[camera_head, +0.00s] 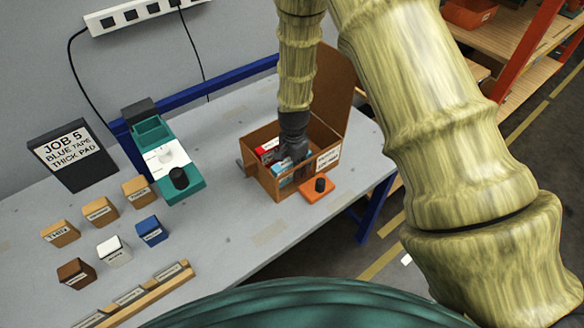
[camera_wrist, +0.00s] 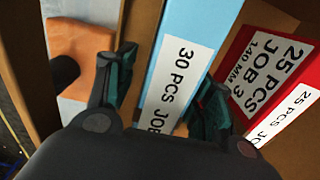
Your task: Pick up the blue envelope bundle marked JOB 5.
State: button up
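A light blue envelope bundle (camera_wrist: 200,22) stands in a cardboard box (camera_head: 262,186). Its white label reads "30 PCS JO…"; the job number is hidden by my gripper. The bundle also shows in the head view (camera_head: 284,178), partly hidden. My gripper (camera_wrist: 172,72) is down in the box, open, with one dark green finger on each side of the blue bundle. A strip of brown shows between the left finger and the bundle; whether the right finger touches it I cannot tell. A sign (camera_head: 70,155) reads "JOB 5 BLUE TAPE THICK PAD".
A red bundle (camera_wrist: 262,62) labelled "25 PCS JOB 3" stands just right of my right finger. An orange block with a black knob (camera_head: 316,190) sits against the box front. The box's raised flap (camera_head: 335,90) stands behind. Teal device (camera_head: 165,160) and small blocks lie left.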

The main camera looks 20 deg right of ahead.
jog(key=c, duration=1)
jog(key=shift+r, duration=0.1)
